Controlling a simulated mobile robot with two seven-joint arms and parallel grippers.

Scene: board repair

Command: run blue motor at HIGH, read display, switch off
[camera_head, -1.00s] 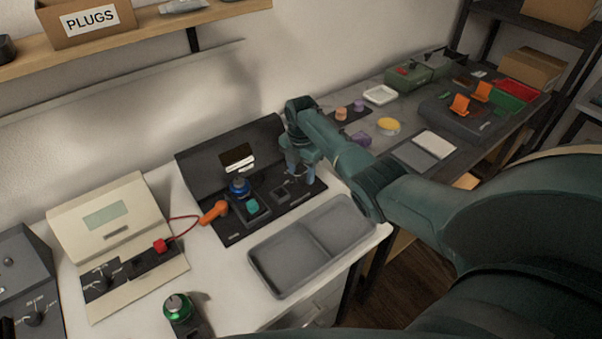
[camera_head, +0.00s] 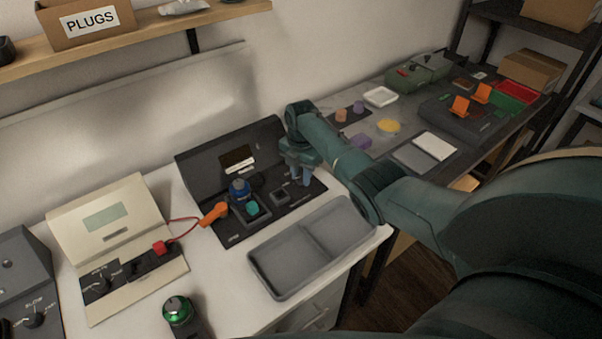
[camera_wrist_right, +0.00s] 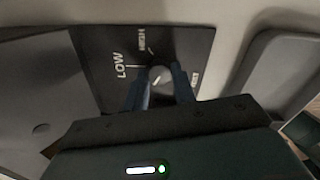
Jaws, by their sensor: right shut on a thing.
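The blue motor (camera_head: 239,188) stands upright on the black console (camera_head: 228,133), left of a teal-topped part (camera_head: 252,208). A small dark display (camera_head: 238,158) with a pale strip below sits on the console's sloped back; I cannot read any value. My right gripper (camera_head: 303,180) is over the console's right end. In the right wrist view its fingers (camera_wrist_right: 160,88) are shut on a round grey knob (camera_wrist_right: 160,75) with a pale pointer mark. LOW (camera_wrist_right: 121,65) and HIGH (camera_wrist_right: 142,40) labels show beside it; a third label is partly hidden.
An orange plug (camera_head: 214,213) at the console has a red cable to a red plug (camera_head: 160,247) on a beige tester (camera_head: 107,248). A grey two-part tray (camera_head: 262,279) lies in front. A second bench holds several parts.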

